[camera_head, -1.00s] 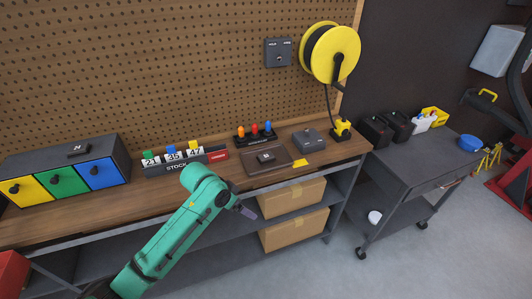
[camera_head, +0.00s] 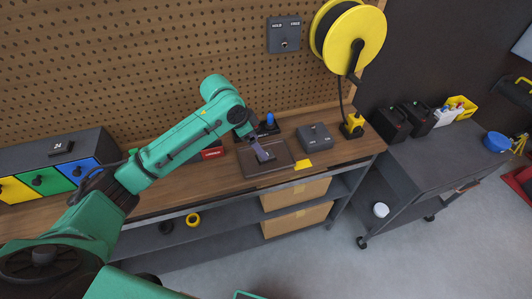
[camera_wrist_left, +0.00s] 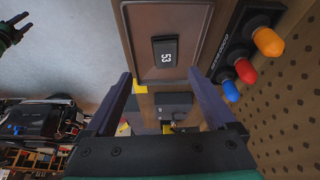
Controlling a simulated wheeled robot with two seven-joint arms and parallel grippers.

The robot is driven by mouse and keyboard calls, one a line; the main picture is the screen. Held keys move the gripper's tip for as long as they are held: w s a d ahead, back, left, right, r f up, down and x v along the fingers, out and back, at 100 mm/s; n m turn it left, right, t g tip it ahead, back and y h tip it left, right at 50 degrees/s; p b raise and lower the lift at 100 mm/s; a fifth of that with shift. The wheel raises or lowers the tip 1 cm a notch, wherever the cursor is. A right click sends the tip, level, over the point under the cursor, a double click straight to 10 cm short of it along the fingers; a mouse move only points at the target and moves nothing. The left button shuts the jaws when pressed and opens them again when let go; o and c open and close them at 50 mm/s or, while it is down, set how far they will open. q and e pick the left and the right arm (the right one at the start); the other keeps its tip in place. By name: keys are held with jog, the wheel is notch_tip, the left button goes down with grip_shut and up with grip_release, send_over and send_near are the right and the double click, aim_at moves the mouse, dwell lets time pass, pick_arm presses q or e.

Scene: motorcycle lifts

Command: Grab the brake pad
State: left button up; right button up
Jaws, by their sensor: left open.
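A small dark block marked 53 (camera_wrist_left: 164,52), which looks like the brake pad, lies on a brown shallow tray (camera_wrist_left: 137,40) in the left wrist view. In the head view the tray (camera_head: 247,171) sits on the wooden bench, and my gripper partly covers the block. My left gripper (camera_head: 263,153) is open and empty, just above the tray. In the left wrist view its two purple-grey fingers (camera_wrist_left: 160,76) are apart, with the block beyond their tips. A dark gripper shape (camera_wrist_left: 14,28) at the upper left there seems to be my right one; its jaws are unclear.
A row of coloured knobs (camera_wrist_left: 246,70) stands close beside the tray. A grey box (camera_head: 315,137) and a yellow tag (camera_head: 303,164) are to the tray's right. The pegboard (camera_head: 150,60) rises behind. A drawer unit (camera_head: 60,165) stands at the left.

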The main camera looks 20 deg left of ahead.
pick_arm(q)
jog(key=x, duration=0.2)
jog(key=p+x, duration=0.1)
jog(key=x, duration=0.1)
jog(key=a+x, duration=0.1)
jog(key=x, duration=0.1)
jog(key=shift+w+p, duration=0.3)
jog(key=shift+w, duration=0.05)
jog(key=shift+d+f, duration=0.1)
jog(key=shift+f, duration=0.3)
grip_shut()
pick_arm(e)
jog(key=shift+w+a+r, duration=0.15)
jog(key=shift+w+r, duration=0.65)
jog(key=shift+r, duration=0.1)
